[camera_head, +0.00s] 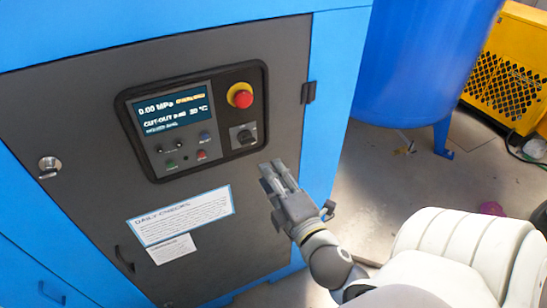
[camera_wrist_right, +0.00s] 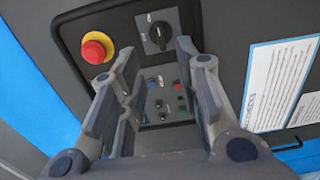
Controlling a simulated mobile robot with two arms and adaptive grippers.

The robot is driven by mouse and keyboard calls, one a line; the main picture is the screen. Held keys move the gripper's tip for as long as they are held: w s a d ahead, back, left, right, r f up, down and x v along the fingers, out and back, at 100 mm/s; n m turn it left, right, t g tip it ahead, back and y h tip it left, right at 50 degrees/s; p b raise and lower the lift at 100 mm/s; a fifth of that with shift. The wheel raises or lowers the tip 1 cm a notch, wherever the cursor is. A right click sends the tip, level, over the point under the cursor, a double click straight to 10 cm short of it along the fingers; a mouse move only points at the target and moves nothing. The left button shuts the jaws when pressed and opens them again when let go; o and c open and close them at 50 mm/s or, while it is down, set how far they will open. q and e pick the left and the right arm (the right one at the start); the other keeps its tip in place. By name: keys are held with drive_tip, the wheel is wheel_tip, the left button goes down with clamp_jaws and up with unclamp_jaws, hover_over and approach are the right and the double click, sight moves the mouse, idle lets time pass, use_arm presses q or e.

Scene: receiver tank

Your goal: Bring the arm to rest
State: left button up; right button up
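My right gripper (camera_head: 275,172) is in front of the dark cabinet door, just below and right of the control panel (camera_head: 164,161). In the right wrist view my right gripper (camera_wrist_right: 157,52) shows its fingers spread, with an empty gap between them and the panel's small buttons beyond. It holds nothing, and I cannot tell its exact distance from the door. My right arm (camera_head: 328,258) reaches in from the lower right. My left gripper is not in view.
The panel carries a red stop button (camera_head: 240,95) on yellow, a black rotary switch (camera_head: 244,136) and a lit display (camera_head: 176,108). A door handle (camera_head: 123,258) and latch (camera_head: 309,92) protrude. A blue tank (camera_head: 420,60) stands behind right.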

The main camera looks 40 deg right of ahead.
drive_tip(key=shift+f, duration=0.1)
idle(0.4)
drive_tip(key=s+a+f+m+g+y+b, duration=0.1)
drive_tip(key=a+f+m+g, duration=0.15)
drive_tip(key=f, duration=1.05)
drive_tip(key=s+a+f+m+g+y+b, duration=0.1)
drive_tip(key=s+f+g, duration=0.15)
drive_tip(key=f, duration=1.05)
drive_tip(key=s+a+f+m+g+y, duration=0.1)
drive_tip(key=f+m+g, duration=0.15)
drive_tip(key=f, duration=1.15)
drive_tip(key=s+a+f+m+g+y+b, duration=0.1)
drive_tip(key=s+f+m+g, duration=0.1)
drive_tip(key=s+f, duration=0.6)
drive_tip(key=s+a+f+m+g+b, duration=0.1)
drive_tip(key=s+a+f+g, duration=0.15)
drive_tip(key=s+f, duration=0.45)
drive_tip(key=s+d+f+m+g, duration=0.1)
drive_tip(key=s+f+m+g, duration=0.2)
drive_tip(key=s+f, duration=0.7)
drive_tip(key=s+g, duration=0.1)
drive_tip(key=s, duration=0.2)
drive_tip(key=shift+d+f+m+b, duration=0.2)
drive_tip(key=shift+f+m+b, duration=0.1)
drive_tip(key=shift+f+m, duration=0.1)
